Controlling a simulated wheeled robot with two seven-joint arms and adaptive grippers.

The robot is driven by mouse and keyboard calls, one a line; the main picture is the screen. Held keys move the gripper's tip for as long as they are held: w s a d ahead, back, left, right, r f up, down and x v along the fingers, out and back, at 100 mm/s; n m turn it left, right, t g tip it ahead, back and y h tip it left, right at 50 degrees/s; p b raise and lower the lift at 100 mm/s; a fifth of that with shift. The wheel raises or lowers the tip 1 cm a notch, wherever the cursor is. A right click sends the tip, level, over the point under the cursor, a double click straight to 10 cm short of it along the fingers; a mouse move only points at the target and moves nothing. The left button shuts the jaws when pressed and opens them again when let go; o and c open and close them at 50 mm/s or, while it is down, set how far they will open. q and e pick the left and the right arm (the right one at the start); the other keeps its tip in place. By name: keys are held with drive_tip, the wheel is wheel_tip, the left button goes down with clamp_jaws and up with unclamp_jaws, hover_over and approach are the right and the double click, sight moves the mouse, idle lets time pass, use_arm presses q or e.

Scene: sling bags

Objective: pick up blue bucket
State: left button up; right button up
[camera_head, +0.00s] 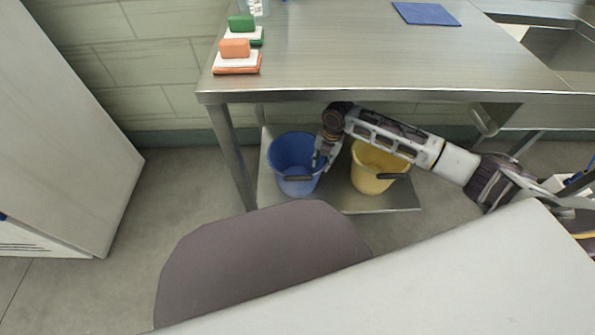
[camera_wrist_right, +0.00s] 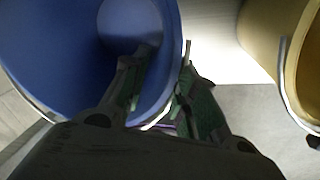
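The blue bucket (camera_head: 291,153) stands upright on the low metal shelf (camera_head: 385,199) under the steel table. My right gripper (camera_head: 322,160) reaches down at the bucket's right rim. In the right wrist view, the blue bucket (camera_wrist_right: 60,45) fills the upper left. One finger of my right gripper (camera_wrist_right: 163,72) is over the bucket's inside and the other is beside its outer wall. A gap shows between the fingers, with the rim between them; contact cannot be told. My left gripper is not in view.
A yellow bucket (camera_head: 372,166) stands close to the right, behind my right forearm; it also shows in the right wrist view (camera_wrist_right: 275,35). The steel table (camera_head: 400,60) overhangs the shelf. A grey-brown chair (camera_head: 255,260) stands in front. Sponges (camera_head: 236,48) lie at the table's left end.

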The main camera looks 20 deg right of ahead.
drive_tip(key=shift+f, duration=0.1)
drive_tip(key=shift+w+a+f+b, duration=0.1)
drive_tip(key=shift+f+b, duration=0.6)
drive_tip(key=shift+f, duration=0.65)
drive_tip(key=shift+w+a+f+b, duration=0.15)
drive_tip(key=shift+f+b, duration=0.45)
drive_tip(key=shift+f, duration=0.7)
drive_tip(key=shift+c, duration=0.4)
clamp_jaws()
drive_tip(key=shift+r, duration=0.1)
